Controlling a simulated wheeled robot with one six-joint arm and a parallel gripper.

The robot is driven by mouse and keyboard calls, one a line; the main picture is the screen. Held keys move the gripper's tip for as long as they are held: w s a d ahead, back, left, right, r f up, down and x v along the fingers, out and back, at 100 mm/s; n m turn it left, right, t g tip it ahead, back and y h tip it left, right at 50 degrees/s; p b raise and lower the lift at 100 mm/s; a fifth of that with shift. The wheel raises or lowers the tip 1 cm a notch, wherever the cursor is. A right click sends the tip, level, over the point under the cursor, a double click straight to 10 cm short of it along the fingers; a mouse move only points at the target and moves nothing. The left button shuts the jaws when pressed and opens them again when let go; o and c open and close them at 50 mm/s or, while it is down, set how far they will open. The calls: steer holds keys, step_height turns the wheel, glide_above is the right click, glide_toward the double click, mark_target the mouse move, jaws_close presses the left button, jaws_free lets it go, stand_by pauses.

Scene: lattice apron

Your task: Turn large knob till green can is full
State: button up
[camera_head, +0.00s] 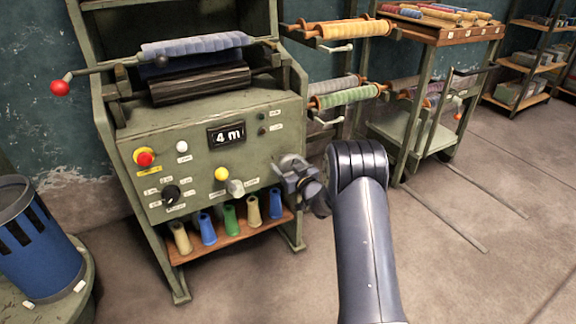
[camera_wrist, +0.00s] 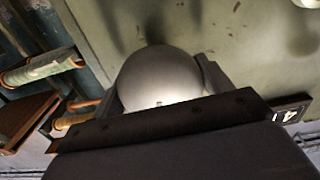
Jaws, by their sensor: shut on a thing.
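A large round grey knob (camera_wrist: 160,75) sits between the jaws of my gripper in the wrist view. My gripper (camera_head: 290,172) is shut on it at the right side of the green machine's front panel (camera_head: 207,160); in the head view the gripper mostly hides the knob. A green tapered, can-like piece (camera_head: 230,220) stands upright in the middle of a row on the machine's low wooden shelf (camera_head: 232,238). I cannot tell how full it is. A display (camera_head: 226,134) on the panel reads "4 m".
The panel also has a red button (camera_head: 145,158), a black dial (camera_head: 171,194), a yellow button (camera_head: 221,174) and a pale grey knob (camera_head: 236,187). A blue bin (camera_head: 40,245) stands at the left. Floor at the right front is clear.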

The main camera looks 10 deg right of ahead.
steer(key=m, duration=0.5)
steer(key=m+p, duration=0.1)
steer(key=m, duration=0.5)
steer(key=shift+m, duration=0.4)
steer(key=m+p, duration=0.1)
steer(key=m, duration=0.5)
steer(key=shift+r+p, duration=0.1)
steer(key=shift+p, duration=0.3)
steer(key=m+p, duration=0.1)
steer(key=m, duration=0.4)
steer(key=shift+m, duration=0.4)
steer(key=o, duration=1)
